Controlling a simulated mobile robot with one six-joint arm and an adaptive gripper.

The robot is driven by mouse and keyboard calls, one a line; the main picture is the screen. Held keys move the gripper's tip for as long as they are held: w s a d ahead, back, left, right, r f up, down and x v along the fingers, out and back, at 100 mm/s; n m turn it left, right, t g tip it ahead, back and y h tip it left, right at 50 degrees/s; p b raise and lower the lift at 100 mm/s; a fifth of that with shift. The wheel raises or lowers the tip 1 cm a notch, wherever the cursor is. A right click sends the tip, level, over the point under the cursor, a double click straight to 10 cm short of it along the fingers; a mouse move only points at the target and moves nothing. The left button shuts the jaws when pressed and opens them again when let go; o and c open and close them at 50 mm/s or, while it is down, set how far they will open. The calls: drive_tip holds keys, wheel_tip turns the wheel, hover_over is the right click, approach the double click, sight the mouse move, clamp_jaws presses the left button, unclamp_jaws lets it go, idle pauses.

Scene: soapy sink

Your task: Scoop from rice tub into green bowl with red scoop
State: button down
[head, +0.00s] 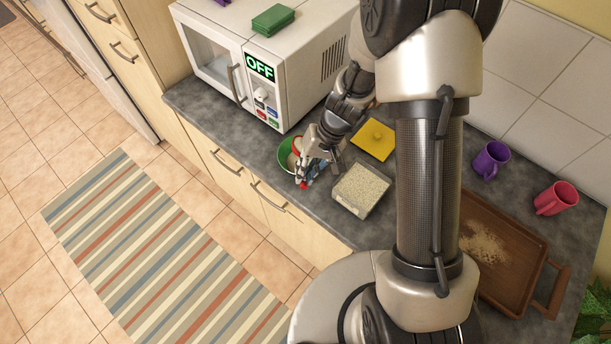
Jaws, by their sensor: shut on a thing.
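The green bowl (284,152) stands on the grey counter in front of the microwave, partly hidden by my gripper. My gripper (305,172) is shut on the red scoop (297,143), at the bowl's right side. Red shows at the bowl and again below the fingers; the scoop's exact tilt and whether it holds rice are too small to tell. The rice tub (347,205), an open square container full of pale grains, stands to the right of my gripper, apart from it.
A yellow square (373,139) lies behind the tub. The white microwave (290,75), with a green block (273,20) on top, stands at the back left. A brown tray (520,290) with spilled grains, a purple mug (491,159) and a red mug (556,198) are at right.

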wheel_tip(320, 180, up, 2)
drive_tip(key=y+b, duration=0.2)
drive_tip(key=b, duration=0.1)
drive_tip(key=shift+r+b, duration=0.15)
drive_tip(key=shift+b, duration=0.2)
drive_tip(key=h+p, duration=0.1)
drive_tip(key=p, duration=0.3)
drive_tip(key=r+h+p, duration=0.1)
drive_tip(key=h+p, duration=0.1)
drive_tip(key=p, duration=0.2)
drive_tip(key=shift+a, duration=0.1)
idle(1.0)
drive_tip(key=h+p, duration=0.1)
drive_tip(key=p, duration=0.3)
drive_tip(key=h+p, duration=0.1)
drive_tip(key=p, duration=0.3)
drive_tip(key=shift+r+h+p, duration=0.3)
drive_tip(key=shift+p, duration=0.1)
drive_tip(key=shift+a+p, duration=0.1)
drive_tip(key=shift+p, duration=0.55)
drive_tip(key=shift+f, duration=0.2)
